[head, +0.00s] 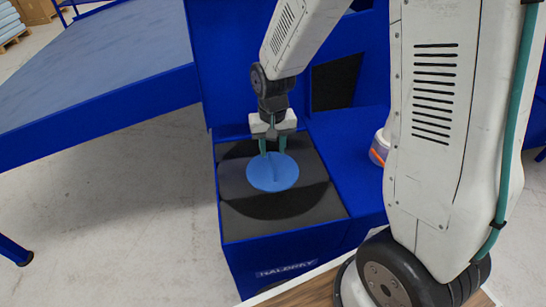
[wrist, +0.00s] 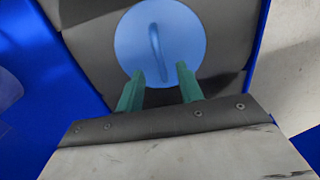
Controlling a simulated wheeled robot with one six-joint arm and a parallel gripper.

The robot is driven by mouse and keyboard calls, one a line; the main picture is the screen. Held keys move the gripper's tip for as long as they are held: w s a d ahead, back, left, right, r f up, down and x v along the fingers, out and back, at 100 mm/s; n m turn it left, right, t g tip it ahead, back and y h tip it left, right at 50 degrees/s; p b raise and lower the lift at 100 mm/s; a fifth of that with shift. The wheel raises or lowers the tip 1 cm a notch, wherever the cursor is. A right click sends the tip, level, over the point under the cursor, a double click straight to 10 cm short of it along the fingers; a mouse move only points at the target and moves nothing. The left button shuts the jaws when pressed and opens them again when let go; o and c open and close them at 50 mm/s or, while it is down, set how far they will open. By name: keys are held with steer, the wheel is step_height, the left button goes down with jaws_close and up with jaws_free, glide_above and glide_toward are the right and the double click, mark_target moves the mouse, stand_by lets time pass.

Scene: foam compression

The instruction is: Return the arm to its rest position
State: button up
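My gripper (head: 274,143) points down over a blue box with dark foam (head: 240,186) in its top. Its two green fingers are apart with nothing between them. In the wrist view my gripper (wrist: 160,78) also shows open, its fingertips overlapping the near edge of a light blue disc. The blue disc (head: 272,180) has a raised handle strip across its middle and lies on the foam. I cannot tell whether the fingertips touch the disc.
A large blue table (head: 90,70) stands at the left. The blue box (head: 290,268) has a tall back panel and a side ledge at the right. A white and orange round object (head: 378,152) sits on the ledge, partly behind my arm. Grey floor (head: 120,200) is clear at the left.

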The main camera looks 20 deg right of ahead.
steer(key=shift+r, duration=0.95)
steer(key=s+d+r+n, duration=0.1)
steer(key=s+r, duration=0.8)
steer(key=s, duration=0.3)
steer(key=s+d+r+n+t, duration=0.1)
steer(key=s+d+r, duration=0.1)
steer(key=s+r, duration=0.8)
steer(key=shift+s+d, duration=0.15)
steer(key=shift+s, duration=0.8)
